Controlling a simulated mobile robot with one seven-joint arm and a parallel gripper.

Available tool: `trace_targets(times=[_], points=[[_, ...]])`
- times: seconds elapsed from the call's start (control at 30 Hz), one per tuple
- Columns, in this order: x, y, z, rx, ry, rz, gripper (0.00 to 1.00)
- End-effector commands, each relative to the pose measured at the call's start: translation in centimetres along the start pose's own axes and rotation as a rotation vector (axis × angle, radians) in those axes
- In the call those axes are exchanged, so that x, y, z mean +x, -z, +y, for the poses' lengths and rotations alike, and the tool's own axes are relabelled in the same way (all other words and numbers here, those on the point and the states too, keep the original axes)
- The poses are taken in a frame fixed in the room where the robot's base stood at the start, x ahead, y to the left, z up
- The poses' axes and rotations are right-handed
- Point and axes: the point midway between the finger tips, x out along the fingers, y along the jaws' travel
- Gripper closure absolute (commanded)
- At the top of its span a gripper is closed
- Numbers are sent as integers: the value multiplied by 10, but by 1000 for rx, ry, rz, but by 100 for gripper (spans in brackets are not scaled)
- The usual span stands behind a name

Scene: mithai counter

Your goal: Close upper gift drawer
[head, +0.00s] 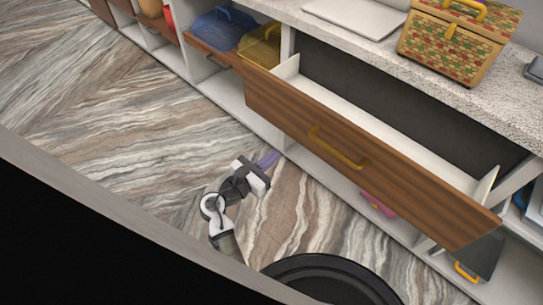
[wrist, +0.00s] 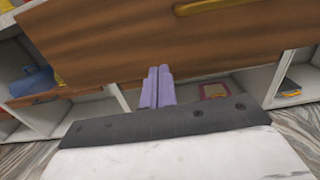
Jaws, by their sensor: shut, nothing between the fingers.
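The upper gift drawer (head: 375,165) has a brown wooden front and stands pulled out from the counter, with its white inside showing in the head view. Its yellow bar handle (head: 338,149) is on the front face. In the wrist view the drawer front (wrist: 130,45) fills the upper part, with the handle (wrist: 215,5) at the top edge. My gripper (head: 273,157) has purple fingers and is low, left of the handle in the head view. In the wrist view its fingertips (wrist: 158,70) are together and empty, overlapping the drawer's lower edge; contact cannot be told.
The stone countertop (head: 375,45) bears a patterned box (head: 458,40) and a white board (head: 355,12). Blue (head: 220,28) and yellow (head: 262,46) containers sit to the left. A pink item (head: 378,203) lies on the shelf below the drawer. The marbled floor (head: 110,110) is open at left.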

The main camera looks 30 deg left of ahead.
Motion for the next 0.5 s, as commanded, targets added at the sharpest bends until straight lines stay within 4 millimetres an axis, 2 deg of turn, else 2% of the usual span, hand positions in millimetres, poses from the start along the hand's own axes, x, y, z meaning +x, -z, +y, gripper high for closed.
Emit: trace_targets(times=[0.1,0.3,0.5], points=[[28,-3,0,2,3,-2,100],[70,-3,0,4,1,-1,100],[97,-2,1,4,-2,0,100]])
